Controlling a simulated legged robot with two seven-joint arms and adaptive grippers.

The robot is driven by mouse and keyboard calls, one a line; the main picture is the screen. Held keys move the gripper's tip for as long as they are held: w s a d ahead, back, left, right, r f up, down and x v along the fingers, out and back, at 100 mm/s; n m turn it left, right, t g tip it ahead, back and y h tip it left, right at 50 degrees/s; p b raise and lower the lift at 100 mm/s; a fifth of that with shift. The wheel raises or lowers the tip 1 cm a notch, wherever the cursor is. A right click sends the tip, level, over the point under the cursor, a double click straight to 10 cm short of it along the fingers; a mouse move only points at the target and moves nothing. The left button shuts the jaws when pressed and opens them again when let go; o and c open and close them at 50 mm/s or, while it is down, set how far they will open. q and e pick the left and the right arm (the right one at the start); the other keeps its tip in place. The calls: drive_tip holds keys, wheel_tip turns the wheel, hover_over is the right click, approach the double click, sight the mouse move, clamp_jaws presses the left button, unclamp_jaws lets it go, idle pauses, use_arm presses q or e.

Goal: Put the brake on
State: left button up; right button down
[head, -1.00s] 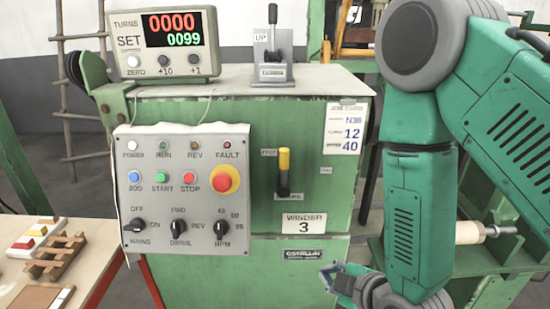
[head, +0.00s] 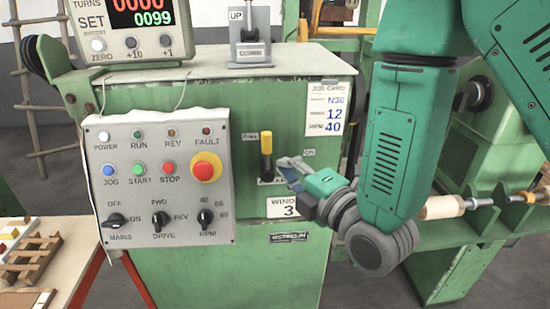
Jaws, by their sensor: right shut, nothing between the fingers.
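The brake lever (head: 266,143) is a short lever with a yellow grip on a dark shaft, upright on the front of the green winder cabinet (head: 210,97). Small labels sit beside its slot; they are partly covered or too small to read fully. My right gripper (head: 285,167) is just right of and below the yellow grip, fingers pointing left toward it. It is shut and empty. Whether it touches the lever's shaft I cannot tell. My left gripper is not in view.
A grey control panel (head: 160,200) with a red emergency button (head: 206,167) is left of the lever. A counter display (head: 135,22) and an UP-marked lever box (head: 250,50) stand on top. A job card (head: 325,115) is above my gripper. A wooden rack (head: 30,258) sits lower left.

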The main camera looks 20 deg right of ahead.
sight(266, 152)
drive_tip(key=x, duration=0.9)
drive_tip(key=shift+a, duration=0.3)
